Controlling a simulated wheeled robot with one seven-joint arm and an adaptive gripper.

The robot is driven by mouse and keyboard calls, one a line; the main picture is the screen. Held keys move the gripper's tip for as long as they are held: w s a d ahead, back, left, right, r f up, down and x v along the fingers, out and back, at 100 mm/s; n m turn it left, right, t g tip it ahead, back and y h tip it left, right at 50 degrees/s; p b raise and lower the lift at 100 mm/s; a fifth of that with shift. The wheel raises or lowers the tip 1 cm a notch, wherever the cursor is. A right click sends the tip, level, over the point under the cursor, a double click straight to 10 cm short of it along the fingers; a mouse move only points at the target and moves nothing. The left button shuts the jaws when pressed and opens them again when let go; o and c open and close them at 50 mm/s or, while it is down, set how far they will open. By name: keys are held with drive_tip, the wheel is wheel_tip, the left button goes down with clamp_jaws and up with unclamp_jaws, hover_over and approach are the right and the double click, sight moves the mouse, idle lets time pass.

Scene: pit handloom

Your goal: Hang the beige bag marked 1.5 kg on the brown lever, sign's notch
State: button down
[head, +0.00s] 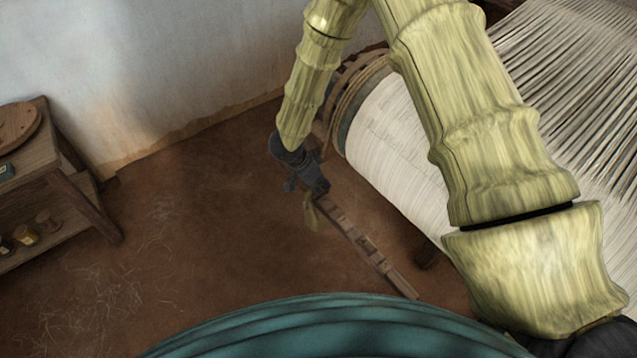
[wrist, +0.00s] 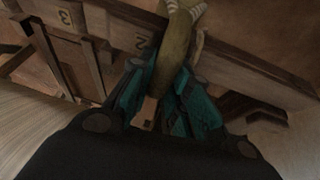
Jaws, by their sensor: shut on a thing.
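The brown lever (head: 368,246) is a long notched wooden bar in the head view, running from beside my gripper down to the right. In the wrist view the lever (wrist: 240,67) crosses the upper part, with marks that look like 3 and 2 on pale plates. My gripper (head: 316,188) is at the lever's upper left end in the head view. In the wrist view its teal fingers (wrist: 160,88) are shut on an olive-beige bag (wrist: 176,48), which overlaps the lever near the 2. The bag (head: 311,216) hangs below my gripper in the head view. I cannot read its weight mark or tell whether it touches the lever.
The loom's white warp roller (head: 392,140) stands close right of the lever, with a toothed wooden wheel (head: 350,72) at its end. A wooden shelf table (head: 62,190) with small weights stands at the far left. The brown floor (head: 200,230) between is mostly clear.

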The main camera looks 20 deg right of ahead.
drive_tip(key=shift+f, duration=0.2)
idle(0.6)
drive_tip(key=c, duration=1.3)
unclamp_jaws()
drive_tip(key=shift+o, duration=0.2)
drive_tip(key=shift+s+f, duration=0.1)
drive_tip(key=v, duration=1.2)
